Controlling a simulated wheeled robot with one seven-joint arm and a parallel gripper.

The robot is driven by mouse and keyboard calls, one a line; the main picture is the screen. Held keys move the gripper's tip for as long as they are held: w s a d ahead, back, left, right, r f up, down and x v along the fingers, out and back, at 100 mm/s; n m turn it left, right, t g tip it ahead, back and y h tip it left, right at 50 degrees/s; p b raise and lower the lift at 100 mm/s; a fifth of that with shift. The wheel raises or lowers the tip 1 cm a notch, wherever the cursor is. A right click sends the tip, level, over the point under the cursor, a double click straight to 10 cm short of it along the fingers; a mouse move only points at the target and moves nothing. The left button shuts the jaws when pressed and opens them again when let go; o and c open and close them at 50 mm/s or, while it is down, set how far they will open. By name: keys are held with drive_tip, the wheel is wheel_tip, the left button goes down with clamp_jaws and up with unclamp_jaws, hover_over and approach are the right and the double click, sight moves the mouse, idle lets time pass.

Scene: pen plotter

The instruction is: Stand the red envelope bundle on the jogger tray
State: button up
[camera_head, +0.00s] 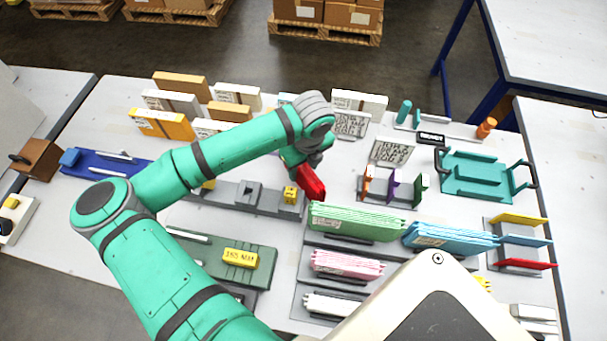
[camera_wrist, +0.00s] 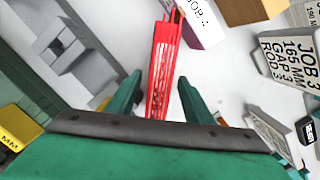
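The red envelope bundle (camera_head: 309,183) is near the middle of the table in the head view, at the end of my arm. In the wrist view the red bundle (camera_wrist: 162,68) stands out lengthwise between the fingers of my gripper (camera_wrist: 160,92). Pale gaps show on both sides of it, so the fingers look open around it, not closed on it. My gripper in the head view (camera_head: 297,165) partly hides the bundle's upper end. I cannot tell for sure which fixture is the jogger tray; a teal tray (camera_head: 490,188) with dark handles lies at the right.
Green (camera_head: 350,222), blue (camera_head: 450,238) and pink bundles (camera_head: 345,264) stand at the front. A small rack (camera_head: 404,203) with coloured dividers is right of my gripper. Boxes and white label cards (camera_head: 392,151) stand behind. A grey rail (camera_head: 235,196) lies to the left.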

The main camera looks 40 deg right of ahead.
clamp_jaws()
drive_tip(key=shift+r, duration=0.1)
